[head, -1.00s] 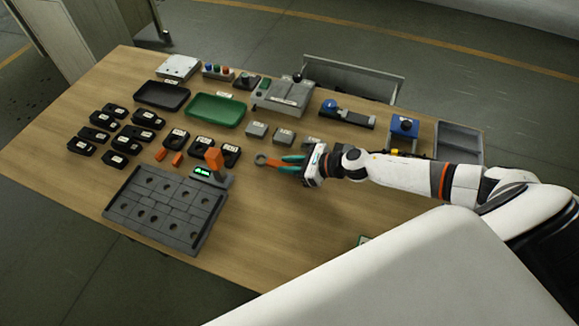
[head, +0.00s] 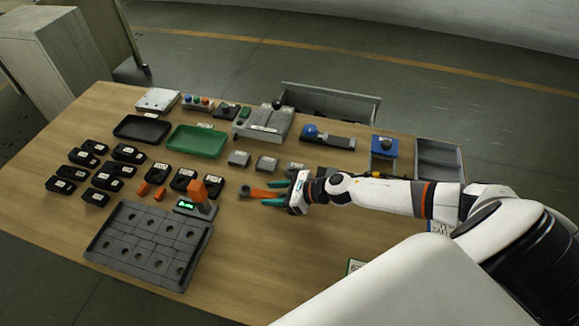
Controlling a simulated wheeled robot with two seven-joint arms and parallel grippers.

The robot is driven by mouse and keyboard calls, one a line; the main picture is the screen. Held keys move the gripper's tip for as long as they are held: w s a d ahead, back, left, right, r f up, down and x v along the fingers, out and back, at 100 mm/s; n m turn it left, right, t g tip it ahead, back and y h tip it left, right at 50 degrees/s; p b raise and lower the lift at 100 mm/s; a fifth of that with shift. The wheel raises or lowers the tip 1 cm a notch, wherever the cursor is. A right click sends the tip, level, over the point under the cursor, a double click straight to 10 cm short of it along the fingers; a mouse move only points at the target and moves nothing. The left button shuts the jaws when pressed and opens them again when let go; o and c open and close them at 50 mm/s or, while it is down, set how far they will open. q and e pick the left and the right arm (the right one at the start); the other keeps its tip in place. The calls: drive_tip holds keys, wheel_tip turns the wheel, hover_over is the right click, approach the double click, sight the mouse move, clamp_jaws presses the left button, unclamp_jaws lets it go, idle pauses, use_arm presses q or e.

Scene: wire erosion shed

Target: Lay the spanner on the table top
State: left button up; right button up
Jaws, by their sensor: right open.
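The spanner (head: 258,193), orange with a grey ring end pointing left, appears to lie flat on the wooden table top (head: 330,235) right of the middle. My right gripper (head: 273,193) reaches in from the right. Its teal fingers are apart, one on the far side and one on the near side of the spanner's handle. The gripper is open, and the handle's right end is hidden at the gripper body. My left gripper is out of view.
Black parts, a black tray (head: 142,128) and a green tray (head: 197,141) lie beyond. Small grey blocks (head: 266,164) sit just behind the spanner. The table in front is mostly clear.

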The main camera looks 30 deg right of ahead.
drive_tip(key=b+v, duration=0.2)
drive_tip(key=v, duration=0.7)
drive_tip(key=shift+s+d, duration=0.25)
drive_tip(key=shift+s, duration=0.05)
drive_tip(key=shift+v, duration=1.1)
drive_tip(key=shift+w+r, duration=0.1)
drive_tip(key=shift+r, duration=0.1)
